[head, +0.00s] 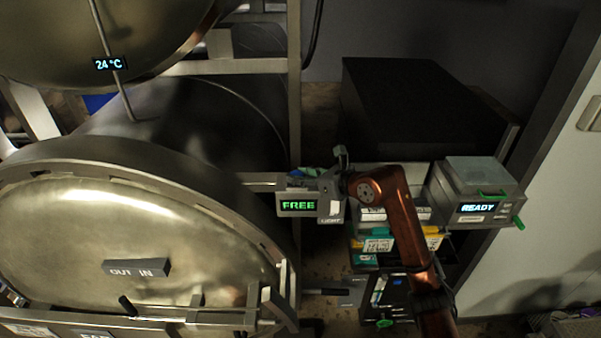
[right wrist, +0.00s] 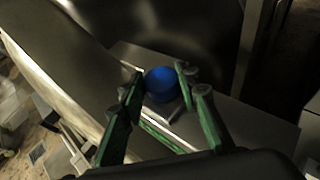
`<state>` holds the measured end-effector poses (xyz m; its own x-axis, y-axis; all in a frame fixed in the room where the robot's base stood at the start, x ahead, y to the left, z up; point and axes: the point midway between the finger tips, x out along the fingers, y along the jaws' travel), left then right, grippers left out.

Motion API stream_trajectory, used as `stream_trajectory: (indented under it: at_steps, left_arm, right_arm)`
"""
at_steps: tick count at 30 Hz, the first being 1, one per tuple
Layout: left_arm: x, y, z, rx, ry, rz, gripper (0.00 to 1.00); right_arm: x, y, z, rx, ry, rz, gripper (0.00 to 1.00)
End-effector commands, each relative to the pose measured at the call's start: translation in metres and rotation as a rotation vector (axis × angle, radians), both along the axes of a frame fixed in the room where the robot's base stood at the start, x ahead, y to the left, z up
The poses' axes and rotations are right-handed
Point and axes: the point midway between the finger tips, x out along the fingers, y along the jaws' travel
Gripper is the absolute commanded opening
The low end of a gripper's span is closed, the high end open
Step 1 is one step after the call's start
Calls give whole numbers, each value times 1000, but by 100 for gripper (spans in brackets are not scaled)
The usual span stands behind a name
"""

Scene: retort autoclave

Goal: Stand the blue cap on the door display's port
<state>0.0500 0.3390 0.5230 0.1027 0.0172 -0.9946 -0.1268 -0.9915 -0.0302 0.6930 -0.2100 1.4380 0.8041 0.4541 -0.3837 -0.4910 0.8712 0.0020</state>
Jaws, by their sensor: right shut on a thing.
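The blue cap (right wrist: 162,84) sits between the green fingers of my right gripper (right wrist: 160,88) in the right wrist view. My right gripper is shut on it. The port is hidden. My left gripper is not in view.
The large round autoclave door (head: 110,240) fills the left, with an OUT IN block (head: 136,268) on it. A unit reading READY (head: 477,195) stands at the right. A black cabinet (head: 420,105) is behind. Shelves with coloured packs (head: 378,245) lie below my right arm.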

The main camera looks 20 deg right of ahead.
Motion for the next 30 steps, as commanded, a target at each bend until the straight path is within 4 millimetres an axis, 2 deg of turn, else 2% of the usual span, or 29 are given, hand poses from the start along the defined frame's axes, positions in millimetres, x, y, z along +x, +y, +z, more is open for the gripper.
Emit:
stream_trajectory:
  at_steps: [13,14,20,30]
  left_arm:
    - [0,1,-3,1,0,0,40]
    - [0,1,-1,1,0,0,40]
    - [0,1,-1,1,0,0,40]
    - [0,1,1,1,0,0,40]
  right_arm:
    - [0,0,-8,-1,-2,-1,14]
    - [0,0,-7,-1,-2,-1,32]
    - [0,0,-7,0,0,-1,46]
    - [0,0,-4,0,0,0,47]
